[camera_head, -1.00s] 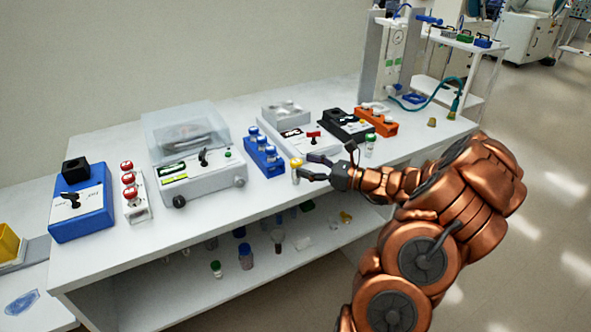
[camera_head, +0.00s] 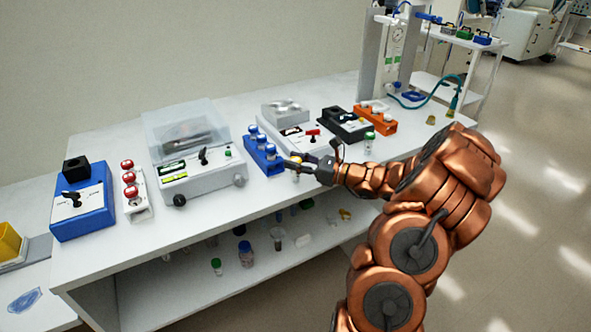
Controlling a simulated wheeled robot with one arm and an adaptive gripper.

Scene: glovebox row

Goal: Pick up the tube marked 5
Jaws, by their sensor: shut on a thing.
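A small tube with a yellow cap (camera_head: 296,178) stands upright near the front edge of the white bench, right of the blue rack. My gripper (camera_head: 293,163) is shut on this tube near its cap, and the fingers hide most of the cap. Its marking is too small to read. I cannot tell whether the tube's base touches the bench. A tube with a green cap (camera_head: 369,143) stands alone farther right. No number 5 can be read on any tube.
The blue rack (camera_head: 264,157) with blue-capped tubes is close left of my gripper. A white device with a red knob (camera_head: 290,134) stands behind. An orange rack (camera_head: 377,122) is farther right. The bench (camera_head: 100,262) has a lower shelf with several loose vessels.

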